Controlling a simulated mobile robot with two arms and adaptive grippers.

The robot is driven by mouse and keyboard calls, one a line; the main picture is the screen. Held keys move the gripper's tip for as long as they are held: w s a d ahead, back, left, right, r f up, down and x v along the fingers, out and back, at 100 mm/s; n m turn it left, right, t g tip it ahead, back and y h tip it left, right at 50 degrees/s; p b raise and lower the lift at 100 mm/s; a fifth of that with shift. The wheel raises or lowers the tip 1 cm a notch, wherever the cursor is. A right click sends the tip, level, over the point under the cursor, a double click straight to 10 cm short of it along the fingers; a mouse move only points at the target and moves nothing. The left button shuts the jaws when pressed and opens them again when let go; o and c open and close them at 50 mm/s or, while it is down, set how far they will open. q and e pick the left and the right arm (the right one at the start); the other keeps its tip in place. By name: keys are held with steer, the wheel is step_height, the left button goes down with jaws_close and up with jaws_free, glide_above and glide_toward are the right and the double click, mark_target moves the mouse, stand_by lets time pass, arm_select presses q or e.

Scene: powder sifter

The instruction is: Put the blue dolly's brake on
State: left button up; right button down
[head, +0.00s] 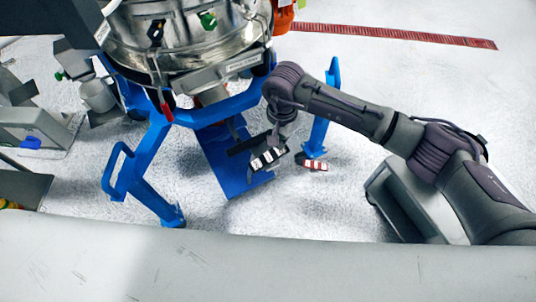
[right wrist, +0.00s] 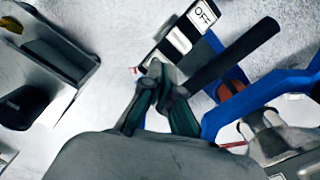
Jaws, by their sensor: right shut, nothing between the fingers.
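The blue dolly (head: 148,160) stands under a large shiny metal vessel. A dark pedal (head: 268,158) with a white label sits low on it, at the blue plate. In the right wrist view the pedal's label (right wrist: 204,14) reads OFF. A black bar (right wrist: 235,55) slants out beside it. My right gripper (head: 276,138) is just above the pedal in the head view. In the right wrist view its fingertips (right wrist: 158,72) are together, empty and close to the pedal's near end. I cannot tell whether they touch it. My left gripper is not in view.
The steel vessel (head: 190,35) hangs over the dolly. A second pedal (head: 312,164), with a red and white marking, lies by the right blue leg. A grey box-like thing (head: 405,205) stands at right. A pale surface (head: 250,265) crosses the foreground. White floor is open at upper right.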

steer(key=shift+f+b, duration=1.55)
steer(key=shift+f, duration=0.05)
stand_by(1.1)
steer(key=shift+r, duration=0.1)
steer(key=shift+r+p, duration=1.45)
steer(key=shift+r, duration=2.05)
